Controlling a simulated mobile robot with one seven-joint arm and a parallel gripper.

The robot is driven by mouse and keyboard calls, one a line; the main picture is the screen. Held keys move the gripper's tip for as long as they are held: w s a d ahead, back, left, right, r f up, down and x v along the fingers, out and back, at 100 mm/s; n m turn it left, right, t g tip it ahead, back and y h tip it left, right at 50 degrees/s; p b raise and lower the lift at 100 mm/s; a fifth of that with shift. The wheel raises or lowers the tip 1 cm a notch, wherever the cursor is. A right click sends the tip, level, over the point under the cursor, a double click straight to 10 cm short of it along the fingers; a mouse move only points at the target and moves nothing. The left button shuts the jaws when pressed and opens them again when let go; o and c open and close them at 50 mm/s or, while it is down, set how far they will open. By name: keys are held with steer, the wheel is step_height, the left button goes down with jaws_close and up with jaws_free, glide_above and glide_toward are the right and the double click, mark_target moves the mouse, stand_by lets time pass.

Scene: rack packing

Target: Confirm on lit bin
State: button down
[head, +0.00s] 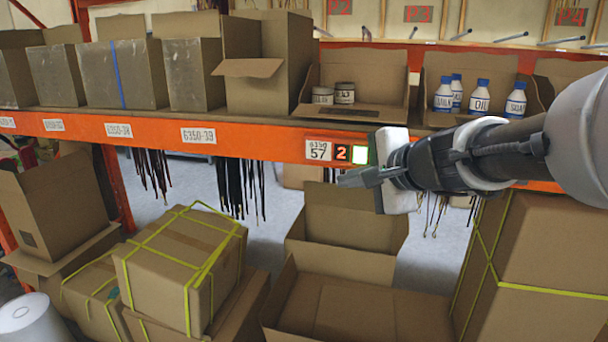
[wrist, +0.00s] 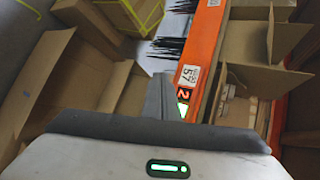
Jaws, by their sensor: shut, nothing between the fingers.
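The lit bin's marker sits on the orange shelf beam (head: 262,143). It has a white label reading 57 (head: 319,150), a display showing 2 (head: 342,153) and a button glowing green-white (head: 360,155). In the wrist view the lit button (wrist: 183,109) shows just right of my fingers. My gripper (head: 350,178) is shut and empty, just below and in front of the button in the head view. I cannot tell whether the fingertips touch the beam. An open cardboard bin (head: 390,65) with a few white cans (head: 344,93) stands above the marker.
A bin of white bottles with blue caps (head: 480,95) stands to the right on the shelf. Several cardboard bins (head: 190,70) fill the left. Below are an open carton (head: 350,305) and yellow-strapped boxes (head: 165,255). Dark straps (head: 240,185) hang under the beam.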

mark_target(363, 160)
steer(key=w+m, duration=0.1)
steer(key=w+d+m, duration=0.1)
steer(key=w+d+t, duration=0.1)
steer(key=shift+w+d+f+m+h, duration=0.25)
steer(key=shift+w+m+h, duration=0.05)
steer(key=shift+m, duration=0.1)
steer(key=shift+w+d+p, duration=0.25)
steer(key=shift+w+d, duration=0.2)
steer(key=shift+w, duration=0.95)
steer(key=shift+w+d+p, duration=0.25)
steer(key=shift+w+d, duration=0.2)
steer(key=shift+w, duration=0.95)
steer(key=shift+w+d+p, duration=0.25)
steer(key=shift+w+d, duration=0.2)
steer(key=shift+w, duration=0.95)
steer(key=shift+w+d, duration=0.1)
steer(key=shift+w, duration=0.3)
